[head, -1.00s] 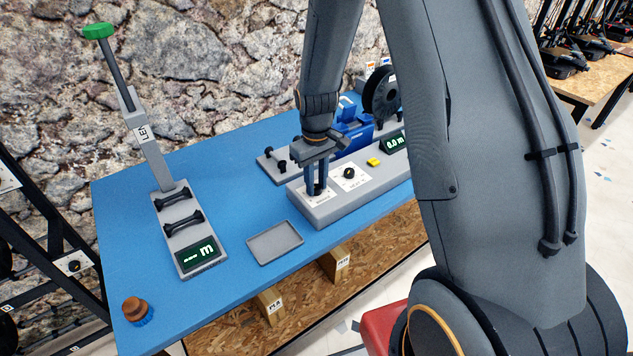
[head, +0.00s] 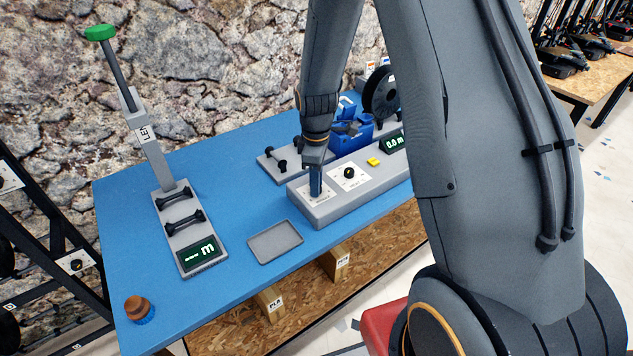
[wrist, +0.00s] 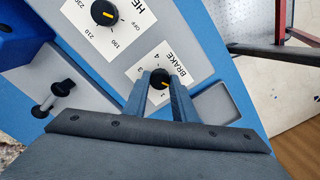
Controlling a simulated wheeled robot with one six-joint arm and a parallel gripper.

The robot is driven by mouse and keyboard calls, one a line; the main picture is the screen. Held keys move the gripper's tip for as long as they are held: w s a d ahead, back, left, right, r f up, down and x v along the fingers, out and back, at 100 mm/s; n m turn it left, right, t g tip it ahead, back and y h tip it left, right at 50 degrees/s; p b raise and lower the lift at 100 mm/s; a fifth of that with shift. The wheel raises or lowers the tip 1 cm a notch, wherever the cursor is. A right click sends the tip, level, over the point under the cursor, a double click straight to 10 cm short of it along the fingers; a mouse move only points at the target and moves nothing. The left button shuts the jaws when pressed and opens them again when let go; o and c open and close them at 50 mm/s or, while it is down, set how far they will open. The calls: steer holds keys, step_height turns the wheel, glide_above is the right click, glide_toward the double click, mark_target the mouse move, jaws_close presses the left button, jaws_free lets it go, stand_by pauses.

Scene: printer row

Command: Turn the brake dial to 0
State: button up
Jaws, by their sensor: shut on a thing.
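The brake dial (wrist: 160,78) is a black knob with a yellow pointer line, on a white plate marked BRAKE (wrist: 170,65) with numbers around it. My gripper (wrist: 160,90) is shut on the brake dial, one finger on each side. In the wrist view the pointer is aimed to the lower right, near a number partly hidden by the fingers. I cannot read the exact setting. In the head view my gripper (head: 315,190) points down at the left end of the grey control box (head: 345,205) and hides the dial.
Another black dial (wrist: 104,13), with numbers and OFF, sits beside the brake plate. A yellow button (head: 373,161) and a display reading 0.0 m (head: 393,142) are further right on the box. A grey tray (head: 275,242) lies in front. A tall green-topped lever (head: 100,32) stands left.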

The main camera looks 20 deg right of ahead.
stand_by(0.4)
steer(key=o, duration=1)
steer(key=shift+o, duration=0.2)
steer(key=shift+r+b, duration=0.9)
steer(key=shift+r, duration=3.05)
